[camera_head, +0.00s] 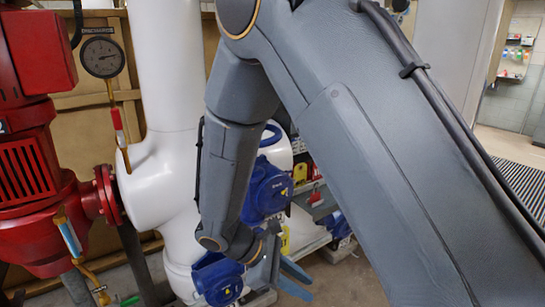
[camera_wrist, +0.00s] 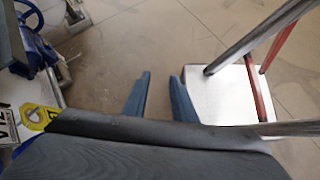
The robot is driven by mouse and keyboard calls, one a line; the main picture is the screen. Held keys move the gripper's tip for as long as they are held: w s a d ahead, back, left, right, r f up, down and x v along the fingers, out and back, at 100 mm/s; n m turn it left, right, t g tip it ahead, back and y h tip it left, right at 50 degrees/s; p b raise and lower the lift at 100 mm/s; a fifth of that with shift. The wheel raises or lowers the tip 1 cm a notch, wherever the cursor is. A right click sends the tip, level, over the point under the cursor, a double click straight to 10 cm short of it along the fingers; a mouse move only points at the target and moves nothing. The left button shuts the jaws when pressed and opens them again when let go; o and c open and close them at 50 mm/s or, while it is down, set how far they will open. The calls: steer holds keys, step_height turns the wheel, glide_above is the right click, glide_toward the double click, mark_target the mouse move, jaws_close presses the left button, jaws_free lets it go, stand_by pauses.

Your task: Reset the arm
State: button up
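My gripper (camera_wrist: 160,92) shows in the wrist view with its two blue-grey fingers apart and nothing between them. Bare floor shows past the fingertips. In the head view my gripper (camera_head: 294,280) is low, just right of a lower blue valve body (camera_head: 218,279). My grey arm crosses the head view from the lower right, up to the top and down to the gripper, and hides part of the pipework. I cannot tell whether the gripper touches anything there.
A white pipe (camera_head: 165,70) and red pump (camera_head: 28,170) with a gauge (camera_head: 102,57) stand left. Another blue valve (camera_head: 268,188) is behind my arm. In the wrist view, a white step (camera_wrist: 232,95) with metal rails is at right and a yellow tag (camera_wrist: 36,117) at left.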

steer(key=s+d+r+m+y, duration=0.3)
steer(key=d+m, duration=0.3)
steer(key=m, duration=0.2)
steer(key=s+d+r+m+y, duration=0.4)
steer(key=d+r+m+y, duration=0.2)
steer(key=m, duration=0.2)
steer(key=shift+s+d, duration=0.25)
steer(key=shift+s, duration=0.05)
stand_by(6.1)
